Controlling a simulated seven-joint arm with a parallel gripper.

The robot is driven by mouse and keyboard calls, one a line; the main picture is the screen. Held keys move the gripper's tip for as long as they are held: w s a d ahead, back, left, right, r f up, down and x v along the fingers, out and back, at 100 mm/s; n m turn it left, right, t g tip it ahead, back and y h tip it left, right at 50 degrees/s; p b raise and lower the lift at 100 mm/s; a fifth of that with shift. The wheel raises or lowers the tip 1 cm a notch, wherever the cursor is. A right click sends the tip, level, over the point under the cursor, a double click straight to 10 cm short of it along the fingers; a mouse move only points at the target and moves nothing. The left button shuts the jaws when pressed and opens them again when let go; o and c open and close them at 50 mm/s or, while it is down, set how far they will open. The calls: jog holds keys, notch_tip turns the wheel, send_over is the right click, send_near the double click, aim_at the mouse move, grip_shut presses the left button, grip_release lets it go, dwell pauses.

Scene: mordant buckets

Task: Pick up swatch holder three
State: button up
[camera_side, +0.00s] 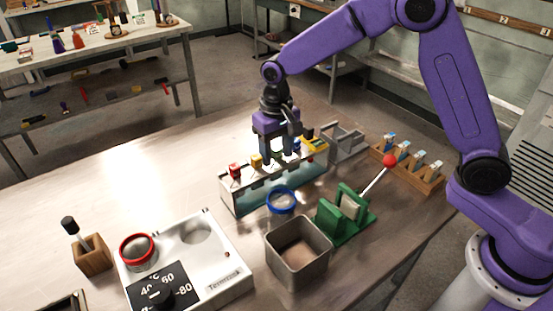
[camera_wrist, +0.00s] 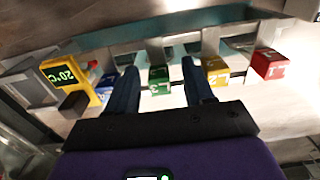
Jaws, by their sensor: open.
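Swatch holder three is the green block marked 3 (camera_wrist: 159,82), mid-picture in the wrist view. My gripper (camera_wrist: 159,66) is open, with one finger on each side of the green block and a visible gap to each. In the side view my gripper (camera_side: 277,154) hangs over the long clear bath (camera_side: 243,201), pointing down, and largely hides the green holder. The yellow holder marked 2 (camera_wrist: 215,72) and the red holder (camera_wrist: 269,64) are to the right in the wrist view. A blue holder (camera_wrist: 107,86) is partly hidden behind the left finger.
A yellow 20°C thermometer (camera_wrist: 73,77) sits at the bath's end. Near the bath stand a blue-rimmed jar (camera_side: 281,200), a metal bucket (camera_side: 299,262), a green press with a red-knobbed lever (camera_side: 327,221) and a hotplate (camera_side: 222,264).

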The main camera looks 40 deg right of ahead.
grip_shut()
notch_tip(320, 180, up, 9)
jog(key=shift+s+a+r, duration=0.1)
jog(key=shift+a+r, duration=0.05)
jog(key=shift+r, duration=0.05)
jog(key=s+a+r, duration=0.1)
jog(key=s+a, duration=0.4)
jog(key=s, duration=0.5)
jog(key=shift+a+r, duration=0.15)
jog(key=shift+a, duration=0.2)
jog(key=shift+s, duration=0.1)
